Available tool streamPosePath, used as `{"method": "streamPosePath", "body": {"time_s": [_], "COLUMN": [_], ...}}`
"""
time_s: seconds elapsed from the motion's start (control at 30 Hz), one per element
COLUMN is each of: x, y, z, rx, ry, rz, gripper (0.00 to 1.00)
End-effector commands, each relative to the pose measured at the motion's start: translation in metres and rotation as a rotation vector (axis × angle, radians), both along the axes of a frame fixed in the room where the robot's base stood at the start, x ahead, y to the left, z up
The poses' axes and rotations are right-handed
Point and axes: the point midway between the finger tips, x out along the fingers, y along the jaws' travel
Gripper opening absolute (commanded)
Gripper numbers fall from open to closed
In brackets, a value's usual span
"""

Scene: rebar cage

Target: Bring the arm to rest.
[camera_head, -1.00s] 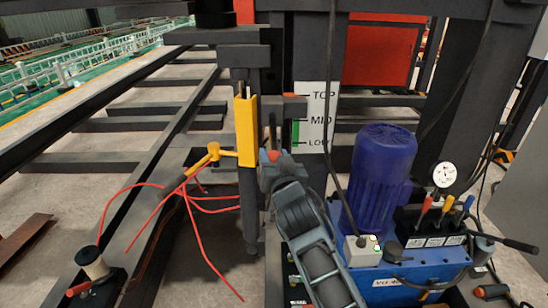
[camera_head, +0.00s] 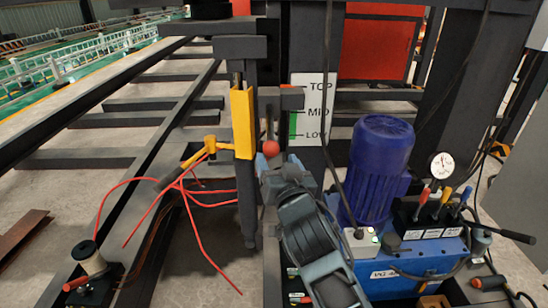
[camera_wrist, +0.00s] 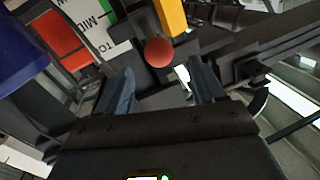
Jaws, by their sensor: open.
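My gripper (camera_wrist: 160,90) is open, with its two fingers apart and nothing between them in the wrist view. In the head view my gripper (camera_head: 271,164) is up by the dark post, just below a red ball knob (camera_head: 271,147). The knob also shows in the wrist view (camera_wrist: 159,52), beyond the fingertips and apart from them. A yellow guard (camera_head: 242,122) stands on the post to the left of the knob. My arm reaches up from the bottom of the head view.
A blue motor (camera_head: 379,165) on a blue power unit (camera_head: 408,270) with levers and a gauge (camera_head: 441,165) stands close on the right. A TOP/MID/LOW sign (camera_head: 311,112) is behind. Red wires (camera_head: 196,225) hang at the left. Dark beams run along the floor.

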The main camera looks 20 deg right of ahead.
Motion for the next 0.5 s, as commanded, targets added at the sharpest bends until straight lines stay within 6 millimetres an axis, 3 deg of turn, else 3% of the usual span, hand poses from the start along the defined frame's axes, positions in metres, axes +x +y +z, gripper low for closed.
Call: {"method": "streamPosePath", "body": {"time_s": [0.13,0.5], "x": [-0.0101,-0.0111], "y": [0.0016,0.0014], "z": [-0.0002,0.0004], "rx": [0.0,0.0], "ry": [0.0,0.0], "rz": [0.001,0.0], "gripper": [0.69,0.69]}}
